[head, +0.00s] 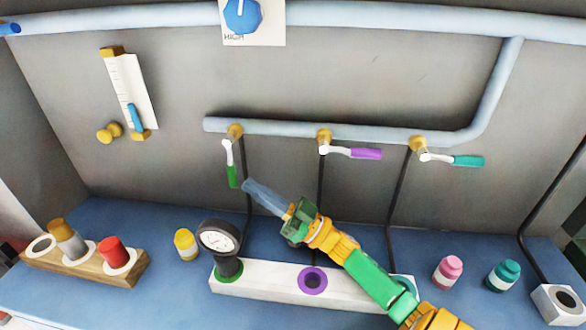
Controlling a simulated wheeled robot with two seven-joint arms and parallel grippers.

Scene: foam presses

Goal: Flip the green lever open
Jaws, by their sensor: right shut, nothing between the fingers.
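The green lever (231,172) hangs straight down from the leftmost brass valve on the pale blue pipe, with its green handle at the bottom. My right gripper (249,185) reaches in from the lower right. Its pale blue fingers are shut and empty. In the picture their tips are just right of the lever's lower end. I cannot tell whether they touch it. My left gripper is not in view.
The purple lever (365,153) and teal lever (467,161) point right on the same pipe (285,127). Below are a pressure gauge (219,238), a white block (262,281), small bottles, and a wooden rack (70,273) at left. Dark tubes run down the wall.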

